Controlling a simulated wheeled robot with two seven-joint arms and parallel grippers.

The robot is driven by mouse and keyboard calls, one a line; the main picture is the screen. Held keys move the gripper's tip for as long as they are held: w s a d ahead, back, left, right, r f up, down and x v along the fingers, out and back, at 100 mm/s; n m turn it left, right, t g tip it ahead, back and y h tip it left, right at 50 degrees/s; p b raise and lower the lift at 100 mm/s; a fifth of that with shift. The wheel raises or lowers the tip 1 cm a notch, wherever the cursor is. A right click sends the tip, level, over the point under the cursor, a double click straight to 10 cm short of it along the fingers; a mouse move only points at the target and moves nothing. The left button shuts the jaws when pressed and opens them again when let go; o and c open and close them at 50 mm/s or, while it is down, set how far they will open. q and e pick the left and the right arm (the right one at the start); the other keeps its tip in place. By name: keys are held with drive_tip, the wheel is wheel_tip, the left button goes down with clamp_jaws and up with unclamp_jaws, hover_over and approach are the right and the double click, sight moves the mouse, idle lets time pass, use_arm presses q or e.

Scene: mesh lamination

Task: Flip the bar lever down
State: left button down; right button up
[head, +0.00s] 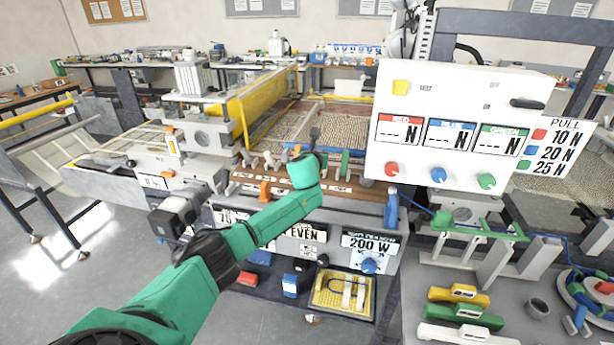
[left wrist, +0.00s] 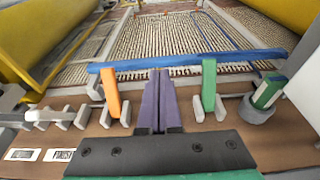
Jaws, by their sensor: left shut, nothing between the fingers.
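In the left wrist view a long blue bar (left wrist: 225,61) runs crosswise above a brown panel (left wrist: 285,135). An orange lever (left wrist: 111,93) and a green lever (left wrist: 209,86) stand upright at it, left and right of my gripper. My left gripper (left wrist: 159,75) has its purple fingers together and empty, with the tips at the middle of the bar. I cannot tell whether they touch it. In the head view my left arm reaches over the front of the machine, and the gripper (head: 314,133) is small and partly hidden by the wrist. My right gripper is out of view.
Several grey clips (left wrist: 62,117) line the panel. A white display board (head: 455,125) stands to the right. Open floor lies at left.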

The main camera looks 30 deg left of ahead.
use_arm(q)
drive_tip(key=shift+w+a, duration=0.3)
drive_tip(key=shift+w, duration=0.55)
drive_tip(key=shift+w+a, duration=0.25)
drive_tip(key=shift+w, duration=0.6)
drive_tip(key=shift+r, duration=0.1)
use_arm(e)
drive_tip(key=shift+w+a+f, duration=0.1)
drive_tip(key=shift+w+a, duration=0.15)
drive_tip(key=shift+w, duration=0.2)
use_arm(q)
drive_tip(key=shift+w+a+f, duration=0.1)
drive_tip(key=shift+w+f, duration=0.1)
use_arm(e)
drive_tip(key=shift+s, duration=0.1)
